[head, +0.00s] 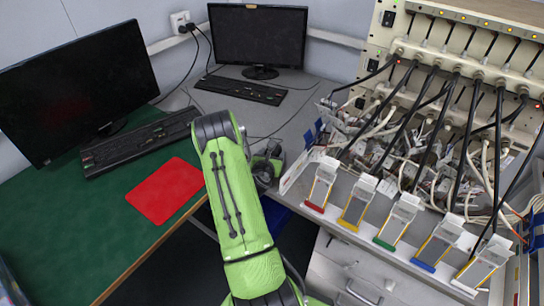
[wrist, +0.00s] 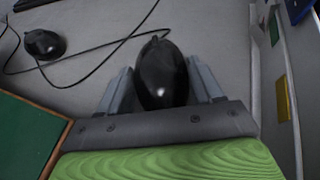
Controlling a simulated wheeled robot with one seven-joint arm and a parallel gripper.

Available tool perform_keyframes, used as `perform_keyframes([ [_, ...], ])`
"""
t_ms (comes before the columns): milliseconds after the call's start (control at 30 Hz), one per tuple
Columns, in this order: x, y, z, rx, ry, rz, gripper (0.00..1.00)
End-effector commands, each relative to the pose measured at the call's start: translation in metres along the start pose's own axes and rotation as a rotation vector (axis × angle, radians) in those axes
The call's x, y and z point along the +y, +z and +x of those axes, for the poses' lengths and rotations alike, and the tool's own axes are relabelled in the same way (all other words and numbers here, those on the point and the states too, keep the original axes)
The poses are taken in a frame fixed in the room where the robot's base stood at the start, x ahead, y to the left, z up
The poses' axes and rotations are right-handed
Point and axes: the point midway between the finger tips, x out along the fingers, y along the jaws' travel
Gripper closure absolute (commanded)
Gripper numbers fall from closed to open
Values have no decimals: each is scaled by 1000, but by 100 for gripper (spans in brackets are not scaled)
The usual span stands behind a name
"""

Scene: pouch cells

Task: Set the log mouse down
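In the wrist view a black mouse (wrist: 160,75) lies between the two grey fingers of my gripper (wrist: 160,88). The fingers press close on both of its sides, and grey desk surface shows behind it. A thin black cord reaches its far end. A second black mouse (wrist: 44,44) sits apart on the grey desk at the upper left of the wrist view, with its own cord. I see no label to tell which is the log mouse. In the head view my green arm hides most of my gripper and the held mouse. How high the mouse is above the desk is unclear.
A red mat (head: 165,190) lies on the green desk (head: 110,235) beside a black keyboard (head: 138,142). Another keyboard (head: 241,90) lies below the far monitor (head: 258,36). A rack with cables and several coloured cell holders (head: 398,220) stands at right.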

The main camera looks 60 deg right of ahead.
Motion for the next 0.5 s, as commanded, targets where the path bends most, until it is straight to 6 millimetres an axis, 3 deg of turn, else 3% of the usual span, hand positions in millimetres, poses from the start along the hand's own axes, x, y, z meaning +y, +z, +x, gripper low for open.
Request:
perform_keyframes([
  [333, -1, 4, -2, 1, -2, 3, 25],
  [500, 2, 0, -33, 5, 3, -7, 25],
])
